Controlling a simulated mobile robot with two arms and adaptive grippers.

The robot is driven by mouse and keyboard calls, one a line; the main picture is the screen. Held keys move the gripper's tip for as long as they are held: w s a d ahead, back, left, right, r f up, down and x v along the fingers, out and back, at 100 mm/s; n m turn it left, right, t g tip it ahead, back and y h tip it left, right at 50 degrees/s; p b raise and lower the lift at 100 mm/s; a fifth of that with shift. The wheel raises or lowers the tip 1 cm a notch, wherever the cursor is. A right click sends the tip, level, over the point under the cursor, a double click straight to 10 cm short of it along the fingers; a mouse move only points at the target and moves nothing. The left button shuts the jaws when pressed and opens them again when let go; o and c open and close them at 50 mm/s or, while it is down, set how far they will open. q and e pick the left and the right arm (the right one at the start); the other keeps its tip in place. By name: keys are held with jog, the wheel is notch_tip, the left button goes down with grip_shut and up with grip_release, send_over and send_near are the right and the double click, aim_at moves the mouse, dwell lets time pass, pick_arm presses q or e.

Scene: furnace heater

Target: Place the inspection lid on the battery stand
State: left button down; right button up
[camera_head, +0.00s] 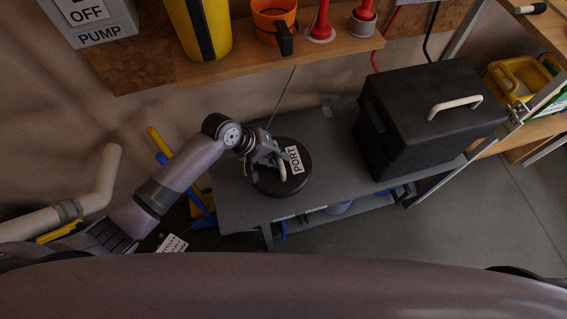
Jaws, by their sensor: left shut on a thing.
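A round dark disc with a white "PORT" label, which looks like the inspection lid (264,186), is over the left part of a grey bench top (325,201). My left gripper (280,163) is shut on the lid near its label, at a light-coloured handle. I cannot tell whether the lid touches the bench or is held just above it. A black box (415,115) with a pale handle sits on the bench's right part; whether it is the battery stand is unclear. My right gripper is not in view.
A wooden shelf (285,62) at the back holds a yellow-black container (202,28), an orange cup (272,20) and red items. A pale pipe (95,190) is at left. Bare bench shows between the lid and the box.

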pick_arm(q)
notch_tip(320, 180, down, 7)
jog(key=shift+f+b, duration=0.2)
jog(key=shift+b, duration=0.35)
jog(key=shift+f, duration=0.15)
jog(key=c, duration=1.6)
grip_release()
jog(key=shift+c, duration=0.2)
jog(key=shift+a+r, duration=0.15)
jog(key=shift+r, duration=0.15)
jog(key=p+v, duration=0.2)
jog(key=v, duration=0.9)
jog(key=shift+a+r, duration=0.15)
jog(key=shift+r, duration=0.1)
